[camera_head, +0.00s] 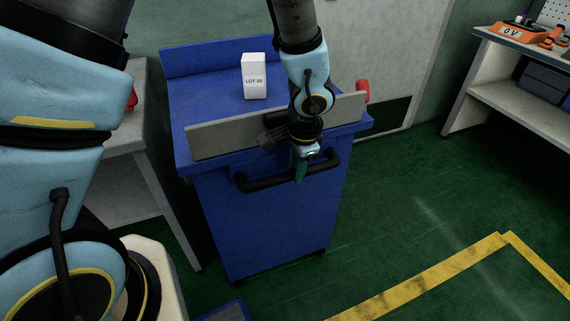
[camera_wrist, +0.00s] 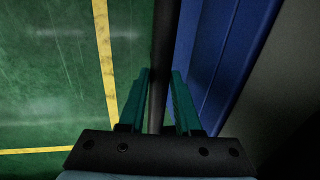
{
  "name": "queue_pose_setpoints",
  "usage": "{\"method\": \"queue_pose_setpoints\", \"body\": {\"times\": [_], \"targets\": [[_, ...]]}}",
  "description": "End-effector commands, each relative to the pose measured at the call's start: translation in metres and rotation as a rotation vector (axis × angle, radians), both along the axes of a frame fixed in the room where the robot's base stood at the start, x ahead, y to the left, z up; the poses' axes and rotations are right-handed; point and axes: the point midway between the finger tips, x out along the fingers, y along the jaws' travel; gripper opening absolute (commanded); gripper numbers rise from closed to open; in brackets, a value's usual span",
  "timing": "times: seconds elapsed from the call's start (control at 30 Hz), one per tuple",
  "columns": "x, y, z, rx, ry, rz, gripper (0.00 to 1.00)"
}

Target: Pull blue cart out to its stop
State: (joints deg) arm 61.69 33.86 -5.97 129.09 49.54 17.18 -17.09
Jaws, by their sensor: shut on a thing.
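The blue cart (camera_head: 265,215) stands in the middle of the head view, with a grey rail along its front top edge. A black bar handle (camera_head: 262,184) runs across its front. My gripper (camera_head: 301,168) is at the right part of this handle, with its teal fingers pointing down. In the wrist view, the handle (camera_wrist: 160,75) runs between the two teal fingers of my gripper (camera_wrist: 158,100), and the cart's blue front (camera_wrist: 215,50) is to the right. The gripper is shut on the handle. The fingers partly hide the handle in the head view.
A white box marked LOT 20 (camera_head: 254,77) stands on the cart top. A red knob (camera_head: 362,90) is at the rail's right end. A grey table (camera_head: 150,180) is close on the left. Green floor with a yellow line (camera_head: 425,278) is open at front right. A workbench (camera_head: 515,90) stands far right.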

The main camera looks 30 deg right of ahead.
Motion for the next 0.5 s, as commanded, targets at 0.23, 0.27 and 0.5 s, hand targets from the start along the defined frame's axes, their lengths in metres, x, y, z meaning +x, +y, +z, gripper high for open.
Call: {"method": "queue_pose_setpoints", "body": {"times": [0.23, 0.27, 0.5], "targets": [[-0.04, 0.006, -0.004, 0.003, 0.002, -0.004, 0.0], [-0.043, 0.007, -0.003, 0.004, 0.002, -0.002, 0.0], [-0.055, 0.008, -0.002, 0.004, 0.001, 0.0, 0.0]]}}
